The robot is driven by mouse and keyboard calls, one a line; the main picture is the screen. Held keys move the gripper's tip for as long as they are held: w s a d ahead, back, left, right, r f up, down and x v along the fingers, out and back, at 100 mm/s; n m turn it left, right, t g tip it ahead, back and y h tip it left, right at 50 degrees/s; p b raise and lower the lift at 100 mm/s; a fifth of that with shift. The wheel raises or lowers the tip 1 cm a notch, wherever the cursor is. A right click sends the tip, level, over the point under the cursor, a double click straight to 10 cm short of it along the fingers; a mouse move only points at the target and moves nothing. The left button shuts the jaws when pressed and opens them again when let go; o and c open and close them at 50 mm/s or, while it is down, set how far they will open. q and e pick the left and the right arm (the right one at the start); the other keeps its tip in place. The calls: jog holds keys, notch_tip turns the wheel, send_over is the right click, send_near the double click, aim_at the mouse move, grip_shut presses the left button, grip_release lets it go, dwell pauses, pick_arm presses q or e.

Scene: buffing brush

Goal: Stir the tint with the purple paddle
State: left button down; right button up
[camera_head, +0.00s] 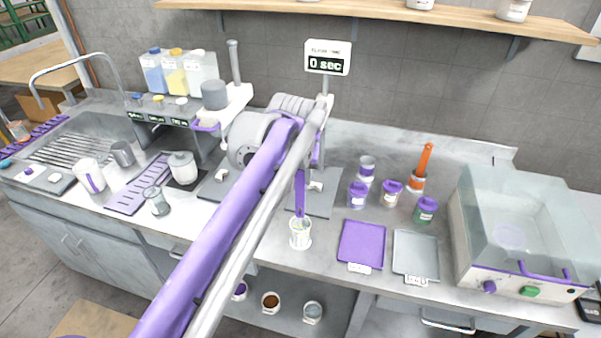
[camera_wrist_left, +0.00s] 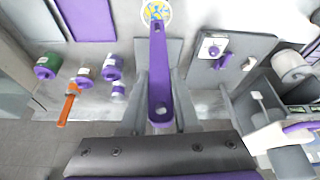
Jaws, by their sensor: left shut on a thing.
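The purple paddle (camera_head: 300,195) hangs nearly upright from my left gripper (camera_head: 307,168), which is shut on its upper part. The paddle also shows in the left wrist view (camera_wrist_left: 158,65) between the two grey fingers. Its lower end reaches the mouth of a small clear cup (camera_head: 300,235) near the counter's front edge. The cup (camera_wrist_left: 156,12) shows yellow and blue streaks of tint in the left wrist view. How deep the paddle tip sits is hard to tell. My arm hides part of the counter behind. My right gripper is out of view.
A purple mat (camera_head: 362,244) and a grey tray (camera_head: 416,255) lie right of the cup. Several purple-lidded jars (camera_head: 357,195) and an orange-handled tool (camera_head: 424,160) stand behind them. A clear-lidded machine (camera_head: 515,235) fills the right end. A timer sign (camera_head: 328,58) reads 0 sec.

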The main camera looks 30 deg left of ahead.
aim_at(301, 203)
pick_arm(q)
jog(key=shift+f+b, duration=0.8)
jog(key=shift+f, duration=1.1)
jog(key=shift+f+b, duration=1.55)
jog(key=shift+f, duration=1.6)
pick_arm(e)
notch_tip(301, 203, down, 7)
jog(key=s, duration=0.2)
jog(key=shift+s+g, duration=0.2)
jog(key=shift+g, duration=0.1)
pick_arm(q)
jog(key=shift+w+d, duration=0.1)
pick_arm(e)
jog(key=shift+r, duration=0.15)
